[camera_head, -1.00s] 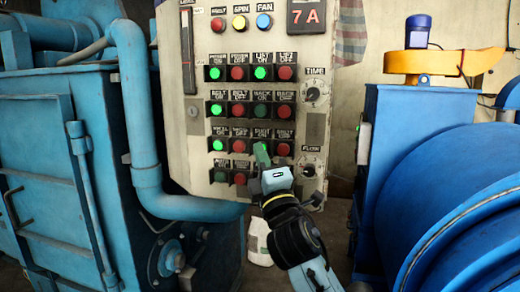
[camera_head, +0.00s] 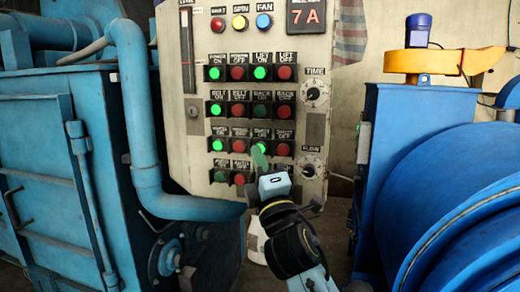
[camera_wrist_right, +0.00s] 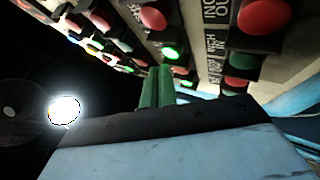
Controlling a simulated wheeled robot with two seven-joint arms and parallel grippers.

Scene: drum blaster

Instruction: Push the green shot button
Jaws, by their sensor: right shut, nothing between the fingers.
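The green shot button (camera_head: 261,147) is in the third button row of the grey control panel, under a label that seems to read SHOT ON. It glows bright green, and its lower part is hidden by my right gripper (camera_head: 259,158). The right gripper's green fingers are shut with nothing between them, their tips right at the button. In the right wrist view, the shut fingers (camera_wrist_right: 157,86) point up at a lit green button (camera_wrist_right: 170,53) just beyond their tips. I cannot tell whether they touch it. My left gripper is not in view.
Red buttons sit close by, such as the one (camera_head: 282,149) right of the shot button. Dials (camera_head: 311,170) line the panel's right side. A blue pipe (camera_head: 146,180) and machine stand at left, a large blue drum (camera_head: 450,210) at right.

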